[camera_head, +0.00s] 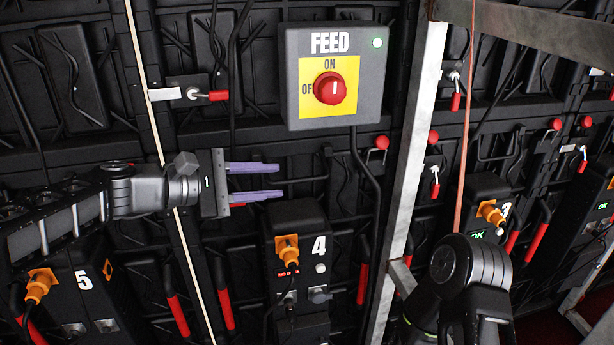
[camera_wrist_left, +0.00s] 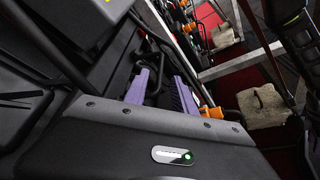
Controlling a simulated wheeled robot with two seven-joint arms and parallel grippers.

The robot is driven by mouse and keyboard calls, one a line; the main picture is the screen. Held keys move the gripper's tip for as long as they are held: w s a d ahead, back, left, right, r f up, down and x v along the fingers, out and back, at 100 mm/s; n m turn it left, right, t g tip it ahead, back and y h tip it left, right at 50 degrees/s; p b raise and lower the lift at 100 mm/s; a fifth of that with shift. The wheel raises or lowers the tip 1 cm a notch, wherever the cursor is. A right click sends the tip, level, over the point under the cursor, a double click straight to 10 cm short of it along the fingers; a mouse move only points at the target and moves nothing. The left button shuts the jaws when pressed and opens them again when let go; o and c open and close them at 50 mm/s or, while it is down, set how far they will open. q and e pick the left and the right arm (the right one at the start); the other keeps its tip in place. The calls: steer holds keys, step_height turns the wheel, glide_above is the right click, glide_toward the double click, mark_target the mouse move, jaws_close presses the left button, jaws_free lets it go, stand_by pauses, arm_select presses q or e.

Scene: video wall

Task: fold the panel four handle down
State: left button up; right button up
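The panel four box (camera_head: 300,235) is black, marked 4, with an orange plug (camera_head: 287,250) on its front. A thin dark bar (camera_head: 305,181), which looks like a handle, runs level above that box, just past my left fingertips. My left gripper (camera_head: 278,181) has two purple fingers spread apart, pointing right, under the FEED box. In the left wrist view, the open fingers (camera_wrist_left: 160,88) have a dark bent bar between or beyond them. I cannot tell whether they touch it. Of my right arm only dark links show at the lower right; its gripper is out of view.
The grey FEED box (camera_head: 379,85) with a red knob (camera_head: 330,88) and a green light is above my left gripper. A grey metal upright (camera_head: 412,150) stands to the right. Cables and several red-gripped levers (camera_head: 363,283) surround box four.

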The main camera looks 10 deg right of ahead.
mark_target(294, 180)
arm_select(q)
steer(key=x, duration=0.7)
steer(key=shift+d, duration=0.4)
steer(key=shift+c, duration=0.5)
jaws_close()
